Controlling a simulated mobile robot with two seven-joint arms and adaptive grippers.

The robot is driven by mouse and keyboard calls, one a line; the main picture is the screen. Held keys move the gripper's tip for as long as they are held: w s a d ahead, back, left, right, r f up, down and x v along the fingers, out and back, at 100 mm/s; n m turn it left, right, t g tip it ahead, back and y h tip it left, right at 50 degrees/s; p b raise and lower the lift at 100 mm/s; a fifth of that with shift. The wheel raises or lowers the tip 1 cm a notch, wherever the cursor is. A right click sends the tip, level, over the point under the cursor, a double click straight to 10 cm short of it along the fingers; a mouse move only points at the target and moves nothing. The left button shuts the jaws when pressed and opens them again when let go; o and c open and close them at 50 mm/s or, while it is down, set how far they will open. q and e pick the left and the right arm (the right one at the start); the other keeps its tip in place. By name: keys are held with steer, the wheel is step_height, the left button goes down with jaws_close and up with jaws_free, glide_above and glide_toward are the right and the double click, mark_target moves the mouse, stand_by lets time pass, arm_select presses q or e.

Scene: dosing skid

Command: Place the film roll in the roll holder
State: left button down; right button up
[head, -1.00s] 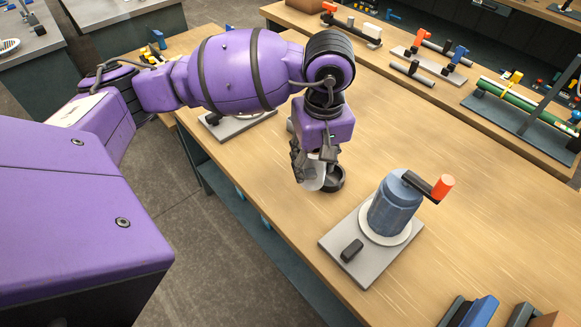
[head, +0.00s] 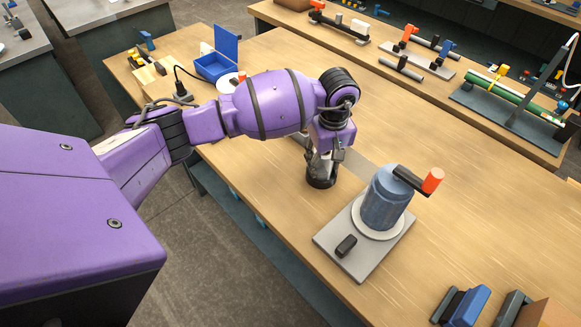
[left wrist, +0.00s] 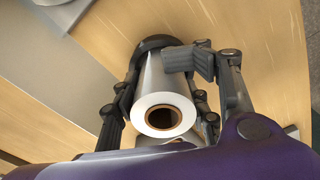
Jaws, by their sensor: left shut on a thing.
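The film roll (left wrist: 166,83) is white with a brown hollow core, seen end-on in the left wrist view. My left gripper (head: 322,157) is shut on it, with a finger on each side of the roll. The roll holder (head: 321,179) looks like a dark round cup on the wooden table, directly under the gripper in the head view. In the left wrist view the holder's dark rim (left wrist: 153,43) shows around the far end of the roll. I cannot tell how deep the roll sits in it. My right gripper is not in view.
A blue canister with a crank (head: 384,200) stands on a grey base close to the right of the holder. Behind the arm are a blue open box (head: 217,66) and small parts. Blue and brown blocks (head: 470,305) lie at the front right.

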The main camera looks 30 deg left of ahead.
arm_select(q)
steer(key=shift+w+r, duration=0.1)
steer(key=c, duration=0.8)
jaws_free()
steer(key=r, duration=1.2)
steer(key=shift+s+d+r, duration=0.1)
steer(key=shift+s+d, duration=0.1)
steer(key=shift+s, duration=0.05)
